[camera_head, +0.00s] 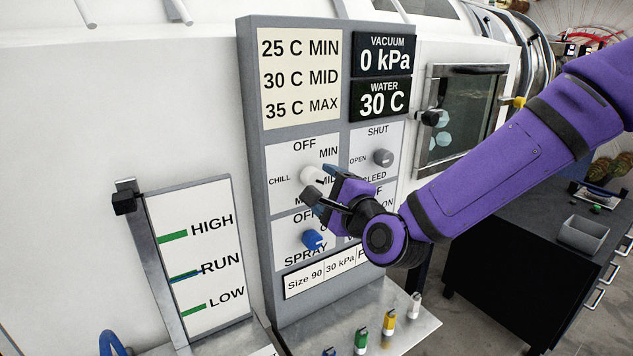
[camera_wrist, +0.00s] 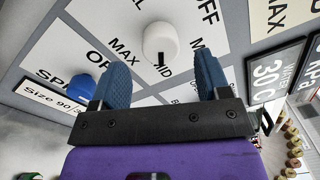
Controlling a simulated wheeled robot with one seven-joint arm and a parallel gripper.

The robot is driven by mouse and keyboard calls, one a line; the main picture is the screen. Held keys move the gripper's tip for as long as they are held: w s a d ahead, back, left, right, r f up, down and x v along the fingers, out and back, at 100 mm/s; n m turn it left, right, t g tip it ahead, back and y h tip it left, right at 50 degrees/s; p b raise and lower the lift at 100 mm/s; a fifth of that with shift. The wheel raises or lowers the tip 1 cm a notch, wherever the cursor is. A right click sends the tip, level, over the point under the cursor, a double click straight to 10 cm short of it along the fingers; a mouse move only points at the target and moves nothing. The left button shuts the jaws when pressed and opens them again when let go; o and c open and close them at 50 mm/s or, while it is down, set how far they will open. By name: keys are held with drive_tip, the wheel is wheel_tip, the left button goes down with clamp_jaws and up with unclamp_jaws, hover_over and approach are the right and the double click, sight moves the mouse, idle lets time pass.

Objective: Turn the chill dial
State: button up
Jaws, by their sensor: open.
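The chill dial (camera_head: 313,174) is a white round knob on the upper left panel, with OFF, MIN, MID and MAX around it. In the wrist view the dial (camera_wrist: 160,42) shows a black mark that points at or close to MID. My gripper (camera_head: 334,192) is open in front of the panel, just right of and below the dial. In the wrist view its two blue fingers (camera_wrist: 162,76) are spread, with the dial just beyond the tips, centred between them. I see no finger touching it. My gripper hides part of the panel lettering.
The water display (camera_head: 383,101) reads 30 C and the vacuum display (camera_head: 384,56) 0 kPa. A blue spray knob (camera_head: 313,240) is below the dial, and a grey bleed knob (camera_head: 382,158) to the right. A shelf (camera_head: 400,335) with small coloured pieces juts out below.

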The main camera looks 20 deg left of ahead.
drive_tip(key=v, duration=0.6)
drive_tip(key=d+r+n+g+h, duration=0.25)
drive_tip(key=d+n+h, duration=0.75)
drive_tip(key=d, duration=1.2)
drive_tip(key=s+d+r+n+g+h, duration=0.1)
drive_tip(key=s+d+r+g+h, duration=0.1)
drive_tip(key=s+d, duration=0.7)
drive_tip(key=s+d+r+n+g+h, duration=0.1)
drive_tip(key=s+d+r, duration=0.3)
drive_tip(key=s+d, duration=0.5)
drive_tip(key=shift+s+d+g+h, duration=0.3)
drive_tip(key=shift+d+g+h, duration=0.15)
drive_tip(key=shift+g, duration=0.2)
